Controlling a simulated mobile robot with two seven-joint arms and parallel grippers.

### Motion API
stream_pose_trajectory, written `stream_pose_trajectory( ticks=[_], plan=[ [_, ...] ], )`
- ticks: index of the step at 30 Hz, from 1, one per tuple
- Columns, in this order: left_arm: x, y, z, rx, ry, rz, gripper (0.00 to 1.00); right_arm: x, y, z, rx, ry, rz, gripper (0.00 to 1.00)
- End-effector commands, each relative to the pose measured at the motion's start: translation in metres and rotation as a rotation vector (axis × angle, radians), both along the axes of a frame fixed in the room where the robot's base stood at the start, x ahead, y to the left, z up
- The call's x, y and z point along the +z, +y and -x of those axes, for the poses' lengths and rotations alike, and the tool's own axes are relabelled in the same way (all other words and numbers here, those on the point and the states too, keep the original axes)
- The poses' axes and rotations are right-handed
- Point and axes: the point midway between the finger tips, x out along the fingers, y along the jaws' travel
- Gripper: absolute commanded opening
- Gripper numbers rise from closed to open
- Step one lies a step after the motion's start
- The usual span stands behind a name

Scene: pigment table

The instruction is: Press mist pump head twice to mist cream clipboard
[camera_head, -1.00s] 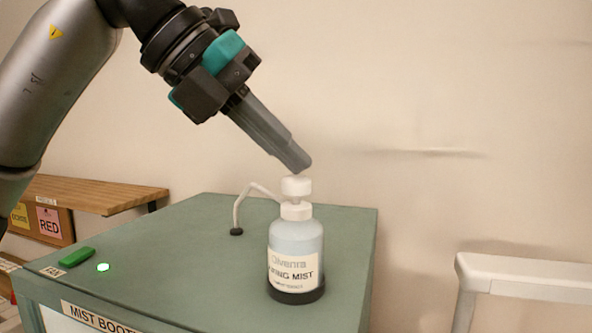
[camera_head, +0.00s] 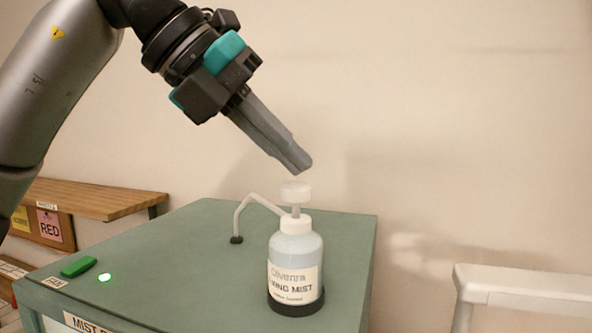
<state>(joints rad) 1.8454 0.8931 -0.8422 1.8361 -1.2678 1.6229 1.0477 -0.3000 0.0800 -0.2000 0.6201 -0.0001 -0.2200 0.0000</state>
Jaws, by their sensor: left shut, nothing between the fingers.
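The mist bottle (camera_head: 296,262) stands upright on the green booth top, with a pale body, a label ending in "MIST" and a dark base. Its white pump head (camera_head: 296,191) sits on top with a bit of thin stem showing below it. My left gripper (camera_head: 303,165) is shut and empty, pointing down and right, its fingertips just above the pump head with what looks like a small gap. My right gripper is not in view. I cannot see a cream clipboard.
The mist booth top (camera_head: 190,240) has a curved white tube (camera_head: 245,208), a green switch (camera_head: 79,266) and a lit green lamp (camera_head: 105,277). A wooden shelf (camera_head: 95,197) is at the left. A white rail (camera_head: 525,280) stands at the right.

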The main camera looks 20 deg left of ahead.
Motion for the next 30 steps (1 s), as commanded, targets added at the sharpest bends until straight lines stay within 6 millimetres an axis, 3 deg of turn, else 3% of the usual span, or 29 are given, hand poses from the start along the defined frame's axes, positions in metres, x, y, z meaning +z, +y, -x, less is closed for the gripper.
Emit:
stream_pose_trajectory(
  ticks=[14,30],
  plan=[
    [0.008,0.000,0.000,0.001,-0.003,0.002,0.00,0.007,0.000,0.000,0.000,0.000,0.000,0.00],
    [0.057,0.000,0.000,0.000,-0.004,0.002,0.00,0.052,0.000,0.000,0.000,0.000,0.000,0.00]
  ],
)
